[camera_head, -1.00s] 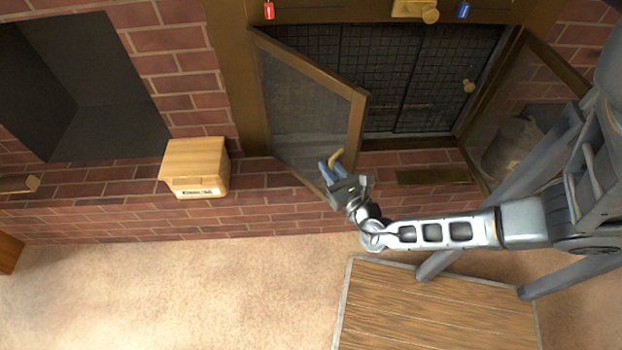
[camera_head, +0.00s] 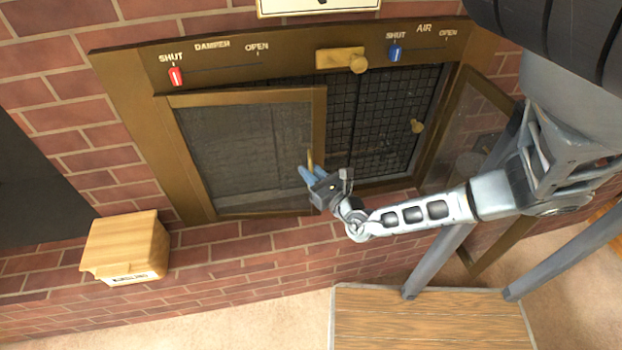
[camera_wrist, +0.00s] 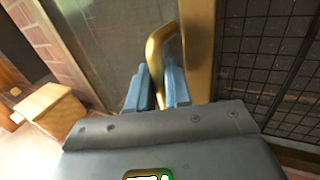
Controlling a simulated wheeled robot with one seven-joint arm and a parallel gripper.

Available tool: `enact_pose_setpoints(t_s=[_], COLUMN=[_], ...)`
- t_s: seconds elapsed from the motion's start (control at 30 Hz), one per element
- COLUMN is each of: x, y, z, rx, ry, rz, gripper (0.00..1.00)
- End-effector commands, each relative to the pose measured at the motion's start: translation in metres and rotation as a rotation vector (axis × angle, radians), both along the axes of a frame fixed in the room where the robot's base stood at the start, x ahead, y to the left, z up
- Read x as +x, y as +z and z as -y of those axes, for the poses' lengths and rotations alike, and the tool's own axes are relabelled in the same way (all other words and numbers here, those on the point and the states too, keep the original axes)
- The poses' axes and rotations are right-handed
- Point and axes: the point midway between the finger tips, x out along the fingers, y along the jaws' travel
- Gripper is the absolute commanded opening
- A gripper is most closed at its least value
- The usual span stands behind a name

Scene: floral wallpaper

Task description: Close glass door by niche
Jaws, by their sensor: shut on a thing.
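The left glass door (camera_head: 245,150) of the brick fireplace has a bronze frame and stands slightly ajar, its free right edge out in front of the mesh screen. The niche (camera_head: 30,180) is the dark recess at the left edge of the head view. My gripper (camera_head: 308,172) is at the door's free edge, shut on its brass handle (camera_head: 310,158). In the wrist view, the blue fingers (camera_wrist: 158,88) sit on both sides of the handle (camera_wrist: 157,55), beside the door's frame (camera_wrist: 200,45). The handle's lower end is hidden between the fingers.
The right glass door (camera_head: 465,125) stands wide open behind my arm. A wooden board (camera_head: 430,320) lies on the floor below. Red and blue sliders are above the doors.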

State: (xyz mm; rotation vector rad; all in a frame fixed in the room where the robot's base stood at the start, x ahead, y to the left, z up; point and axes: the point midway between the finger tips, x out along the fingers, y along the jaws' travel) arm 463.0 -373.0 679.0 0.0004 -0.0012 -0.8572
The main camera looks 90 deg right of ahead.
Motion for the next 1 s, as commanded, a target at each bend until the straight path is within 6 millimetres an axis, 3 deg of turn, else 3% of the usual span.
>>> enact_pose_setpoints(t_s=[0.53, 0.57, 0.7, 1.0], x=[0.0003, 0.0003, 0.0005, -0.0019], y=[-0.0011, -0.0011, -0.0009, -0.0006], z=[0.0053, 0.0053, 0.0051, 0.0026], rx=[0.002, 0.002, 0.001, 0.001], ry=[-0.001, -0.001, 0.0, 0.0], rz=[-0.003, -0.003, -0.002, -0.002], gripper=[0.0, 0.2, 0.33, 0.33])
